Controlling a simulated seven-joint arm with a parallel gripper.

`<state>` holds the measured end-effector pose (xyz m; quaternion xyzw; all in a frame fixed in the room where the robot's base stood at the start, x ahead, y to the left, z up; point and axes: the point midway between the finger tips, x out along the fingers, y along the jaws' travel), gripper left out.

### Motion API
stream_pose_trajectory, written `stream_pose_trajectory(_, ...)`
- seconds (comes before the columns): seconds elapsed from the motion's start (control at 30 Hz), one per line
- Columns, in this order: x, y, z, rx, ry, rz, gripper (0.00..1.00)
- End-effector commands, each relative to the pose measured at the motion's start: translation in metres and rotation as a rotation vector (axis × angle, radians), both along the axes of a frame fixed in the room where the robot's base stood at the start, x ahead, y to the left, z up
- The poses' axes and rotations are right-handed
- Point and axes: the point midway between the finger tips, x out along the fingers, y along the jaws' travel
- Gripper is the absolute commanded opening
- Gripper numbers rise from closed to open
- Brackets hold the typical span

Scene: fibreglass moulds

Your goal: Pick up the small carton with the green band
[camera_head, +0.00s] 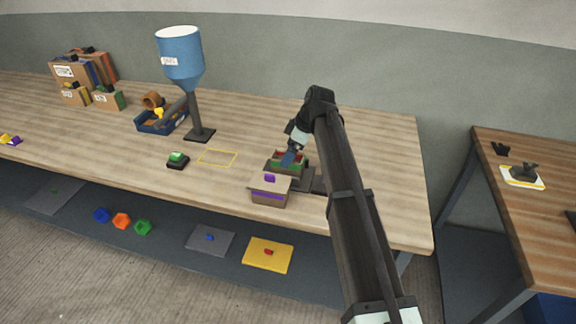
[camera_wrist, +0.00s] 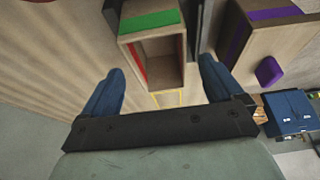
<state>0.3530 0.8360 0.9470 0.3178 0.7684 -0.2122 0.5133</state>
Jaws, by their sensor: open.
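A small cardboard carton with a green band (camera_head: 273,164) stands on the bench, beside the carton with the purple band. In the wrist view the green-banded carton (camera_wrist: 165,62) shows its green band at the top, a red strip on its left and an open, hollow face. My gripper (camera_head: 289,158) is over this carton in the head view and hides part of it. In the wrist view my gripper (camera_wrist: 160,76) is open, with blue fingers apart on the left and right of the carton's near end. Nothing is clamped. Contact cannot be told.
A purple-banded carton (camera_head: 270,190) stands close in front, and on the right in the wrist view (camera_wrist: 250,38). A blue hopper (camera_head: 181,58) on a post, a green button (camera_head: 177,160) and a yellow outline (camera_head: 217,158) lie left. More cartons (camera_head: 75,97) stand far left.

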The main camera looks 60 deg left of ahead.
Motion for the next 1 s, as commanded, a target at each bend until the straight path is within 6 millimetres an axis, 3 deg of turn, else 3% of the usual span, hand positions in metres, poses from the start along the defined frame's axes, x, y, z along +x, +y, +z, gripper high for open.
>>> stream_pose_trajectory(0.2, -0.006, 0.006, -0.022, 0.0, 0.0, -0.001, 0.94)
stream_pose_trajectory(0.73, -0.006, 0.006, -0.024, 0.0, 0.0, -0.001, 0.94)
stream_pose_trajectory(1.0, -0.007, 0.006, -0.024, -0.001, 0.001, -0.001, 0.69)
